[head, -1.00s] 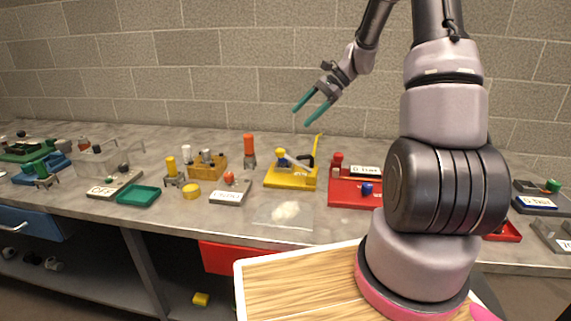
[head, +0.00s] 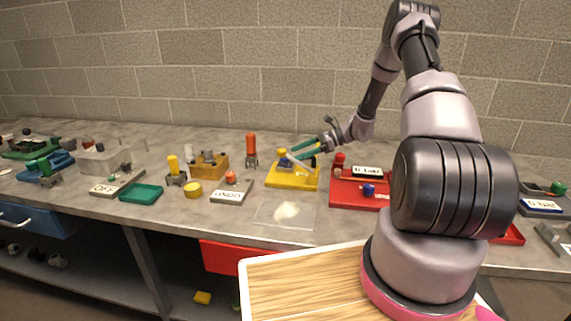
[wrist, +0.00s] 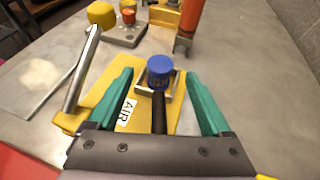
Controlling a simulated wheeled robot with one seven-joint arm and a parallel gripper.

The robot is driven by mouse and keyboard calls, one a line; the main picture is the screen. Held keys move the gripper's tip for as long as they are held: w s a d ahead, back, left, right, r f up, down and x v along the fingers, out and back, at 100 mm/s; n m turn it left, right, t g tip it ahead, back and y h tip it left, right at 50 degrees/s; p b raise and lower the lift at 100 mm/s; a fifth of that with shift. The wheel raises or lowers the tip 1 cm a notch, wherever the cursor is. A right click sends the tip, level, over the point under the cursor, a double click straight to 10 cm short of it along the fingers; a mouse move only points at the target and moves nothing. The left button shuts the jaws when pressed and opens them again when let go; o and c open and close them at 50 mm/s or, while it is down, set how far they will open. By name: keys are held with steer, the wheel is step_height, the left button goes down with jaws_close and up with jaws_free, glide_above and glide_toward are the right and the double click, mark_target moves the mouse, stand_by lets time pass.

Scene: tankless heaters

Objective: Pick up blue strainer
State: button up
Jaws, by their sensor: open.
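A small blue ribbed cylinder, which looks like the blue strainer (wrist: 160,72), stands in a square metal holder on the yellow base (wrist: 103,116) labelled AIR. In the head view the yellow base (head: 291,181) lies on the bench, and the strainer is largely hidden near my fingertips. My gripper (head: 295,154) is over this base, with teal fingers apart and nothing held. In the wrist view the strainer lies between the two fingers, with visible gaps on both sides. A dark rod reaches from the strainer toward my gripper's palm.
A metal lever with a yellow knob (wrist: 101,15) rises close to my left finger in the wrist view. An orange cylinder (wrist: 191,16) stands beyond the strainer. A red tray (head: 345,198) with a blue knob (head: 368,189) is right of the yellow base.

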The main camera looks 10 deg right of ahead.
mark_target(285, 163)
steer(key=x, duration=0.5)
steer(key=shift+a+f, duration=0.15)
steer(key=shift+a, duration=0.15)
jaws_close()
